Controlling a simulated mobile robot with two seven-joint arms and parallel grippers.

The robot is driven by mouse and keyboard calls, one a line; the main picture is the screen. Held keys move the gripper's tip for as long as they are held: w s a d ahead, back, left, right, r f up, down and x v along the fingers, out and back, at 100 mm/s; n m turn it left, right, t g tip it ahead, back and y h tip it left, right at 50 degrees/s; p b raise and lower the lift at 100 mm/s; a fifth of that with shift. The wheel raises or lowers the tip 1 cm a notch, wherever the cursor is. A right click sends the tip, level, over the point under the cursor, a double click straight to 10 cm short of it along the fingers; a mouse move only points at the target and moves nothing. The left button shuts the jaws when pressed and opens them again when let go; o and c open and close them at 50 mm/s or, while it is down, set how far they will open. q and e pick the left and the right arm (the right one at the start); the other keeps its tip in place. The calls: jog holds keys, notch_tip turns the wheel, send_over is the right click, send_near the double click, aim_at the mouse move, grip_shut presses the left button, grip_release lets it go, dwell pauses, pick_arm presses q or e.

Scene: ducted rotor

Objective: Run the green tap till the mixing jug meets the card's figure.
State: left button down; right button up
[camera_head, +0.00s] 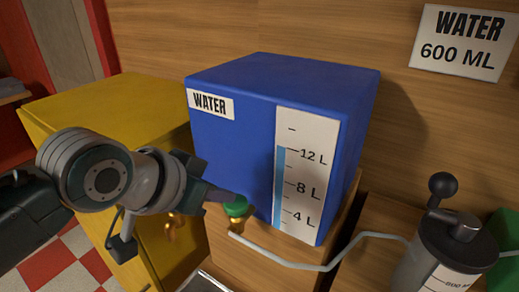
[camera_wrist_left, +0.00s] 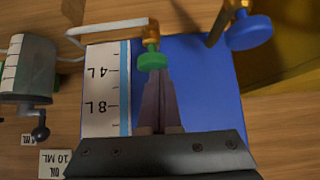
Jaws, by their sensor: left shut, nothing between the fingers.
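The green tap (camera_head: 236,206) sits low on the front of the blue water tank (camera_head: 230,135). The tank's gauge strip (camera_head: 305,180) shows a blue column up to about 12 L. My left gripper (camera_head: 228,198) is shut and empty, with its tips at the green tap; contact is unclear. The left wrist view shows the tips just by the green tap (camera_wrist_left: 152,60). A grey jug (camera_head: 440,258) with a black-knobbed lever stands at right, its scale partly cut off; its liquid level cannot be seen. The card (camera_head: 463,42) reads WATER 600 ML. My right gripper is out of view.
A pale pipe (camera_head: 315,267) runs from near the green tap towards the jug. A yellow tank (camera_head: 110,110) stands at left. A green object (camera_head: 507,250) is behind the jug.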

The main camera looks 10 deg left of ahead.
pick_arm(q)
jog(key=shift+f, duration=0.15)
jog(key=shift+f+b, duration=0.5)
jog(key=shift+f, duration=0.35)
jog(key=shift+s+a+f, duration=0.1)
jog(key=shift+f, duration=0.05)
dwell(6.8)
